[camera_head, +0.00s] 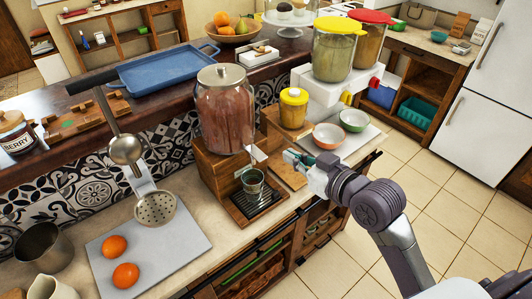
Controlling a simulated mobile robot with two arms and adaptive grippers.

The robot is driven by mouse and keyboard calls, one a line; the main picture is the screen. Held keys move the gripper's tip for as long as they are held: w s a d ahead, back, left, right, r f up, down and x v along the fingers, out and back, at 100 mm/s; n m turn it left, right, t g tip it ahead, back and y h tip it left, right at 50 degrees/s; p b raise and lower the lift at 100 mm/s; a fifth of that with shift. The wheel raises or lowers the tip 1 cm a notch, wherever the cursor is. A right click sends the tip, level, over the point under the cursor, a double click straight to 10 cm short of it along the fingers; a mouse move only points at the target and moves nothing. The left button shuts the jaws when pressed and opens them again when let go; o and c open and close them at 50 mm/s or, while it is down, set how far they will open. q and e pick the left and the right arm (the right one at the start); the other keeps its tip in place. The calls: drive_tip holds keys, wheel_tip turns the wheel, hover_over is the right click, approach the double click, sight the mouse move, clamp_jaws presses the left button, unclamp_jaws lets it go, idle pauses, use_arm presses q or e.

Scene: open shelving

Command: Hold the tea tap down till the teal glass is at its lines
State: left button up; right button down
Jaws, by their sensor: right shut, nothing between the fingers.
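A glass dispenser jar (224,110) of reddish-brown drink stands on a wooden stand (212,172) on the counter. Its tap is small and partly unclear; a pale piece (258,153) shows at the jar's lower right. The teal glass (252,182) stands upright below it on a dark drip tray (260,202). Its lines and fill level are too small to tell. My right gripper (289,158) is shut and empty, to the right of the glass and the pale piece, apparently apart from both. My left gripper is not in view.
A yellow-lidded jar (293,108), a pink bowl (328,136) and a green bowl (354,120) are behind my right gripper. A ladle (126,150) and skimmer (155,207) hang at left.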

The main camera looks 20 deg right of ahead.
drive_tip(key=shift+w, duration=0.1)
drive_tip(key=p, duration=0.4)
hover_over(264, 160)
wheel_tip(264, 160, down, 2)
drive_tip(key=f, duration=0.4)
drive_tip(key=shift+s+d+f+p, duration=0.2)
drive_tip(key=shift+s+p, duration=0.1)
drive_tip(key=shift+w, duration=0.1)
drive_tip(key=shift+f, duration=0.1)
drive_tip(key=f+t+b, duration=0.1)
drive_tip(key=b, duration=0.3)
drive_tip(key=f+t+b, duration=0.1)
drive_tip(key=b, duration=0.3)
drive_tip(key=f+t+y+b, duration=0.1)
drive_tip(key=b, duration=0.3)
drive_tip(key=shift+s+d+t, duration=0.1)
drive_tip(key=shift+s+t, duration=0.2)
drive_tip(key=shift+r, duration=0.35)
